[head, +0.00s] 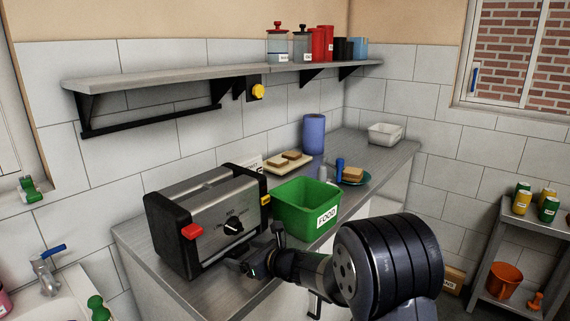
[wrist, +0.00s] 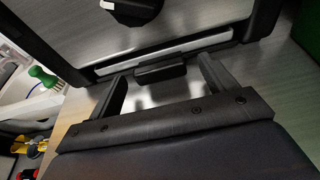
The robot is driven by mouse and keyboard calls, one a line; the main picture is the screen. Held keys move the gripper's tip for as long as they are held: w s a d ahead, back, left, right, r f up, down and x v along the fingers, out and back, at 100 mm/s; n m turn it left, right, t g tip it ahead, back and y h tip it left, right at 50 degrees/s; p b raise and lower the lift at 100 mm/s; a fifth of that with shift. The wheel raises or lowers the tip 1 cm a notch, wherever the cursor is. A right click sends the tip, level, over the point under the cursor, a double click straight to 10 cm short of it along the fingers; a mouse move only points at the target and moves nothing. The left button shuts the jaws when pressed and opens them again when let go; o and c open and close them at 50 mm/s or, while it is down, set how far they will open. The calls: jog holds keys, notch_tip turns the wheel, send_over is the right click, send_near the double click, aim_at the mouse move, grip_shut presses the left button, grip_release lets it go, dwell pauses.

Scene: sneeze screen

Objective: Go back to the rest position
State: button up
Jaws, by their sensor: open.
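My gripper (head: 252,266) is in front of the lower front of the silver and black toaster (head: 205,215), above the counter edge. In the wrist view my gripper (wrist: 163,82) is open, its two fingers spread on either side of a small dark tab (wrist: 161,73) at the base of the toaster (wrist: 190,22). Nothing is held between the fingers. Whether they touch the tab is not clear. The toaster's black knob (head: 233,226) faces my gripper. My arm reaches in from the lower right.
A green FOOD bin (head: 290,222) stands right of the toaster, close to my arm. Behind it are a plate with bread (head: 352,175), a board with bread (head: 287,161) and a blue roll (head: 313,134). A sink tap (head: 45,268) is at left. A shelf (head: 220,76) runs above.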

jog(key=shift+x, duration=0.9)
jog(key=v, duration=0.6)
jog(key=shift+s+d+r, duration=0.1)
jog(key=x, duration=0.6)
jog(key=shift+a, duration=0.25)
jog(key=s+d, duration=0.2)
jog(key=d, duration=0.1)
jog(key=shift+d, duration=0.15)
jog(key=shift+s+d, duration=0.55)
jog(key=shift+d, duration=0.05)
